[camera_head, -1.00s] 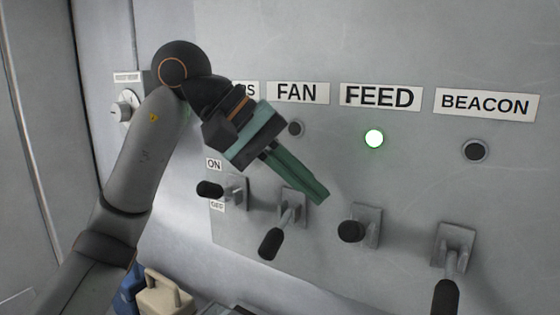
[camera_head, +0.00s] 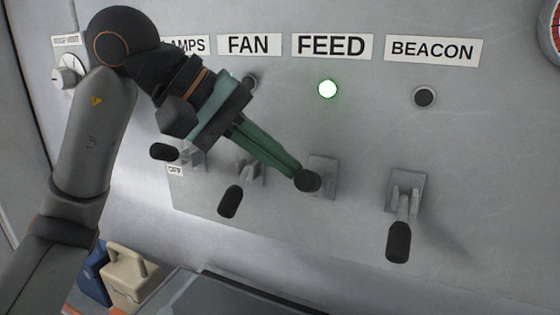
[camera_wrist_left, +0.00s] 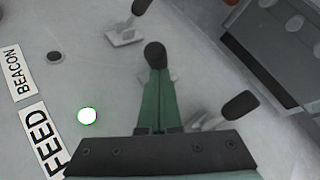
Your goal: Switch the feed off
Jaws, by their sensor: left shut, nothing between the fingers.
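The FEED label (camera_head: 332,46) sits above a lit green lamp (camera_head: 327,89). Below it is the FEED lever (camera_head: 307,181), its black knob pointing out from the panel toward me, with a grey bracket behind. My left gripper (camera_head: 295,172) is shut and empty, its green fingertips at the knob's upper left. In the left wrist view the fingertips (camera_wrist_left: 158,74) reach the FEED knob (camera_wrist_left: 155,54), which shows just beyond them. They touch or nearly touch; I cannot tell which. The fingers hide part of the lever's bracket. My right gripper is not in view.
The FAN lever (camera_head: 230,201) hangs down close left of the FEED lever, under my gripper. The BEACON lever (camera_head: 399,241) hangs down to the right, with its lamp (camera_head: 424,97) dark. The LAMPS lever (camera_head: 164,152) is further left. Jugs (camera_head: 128,275) stand below.

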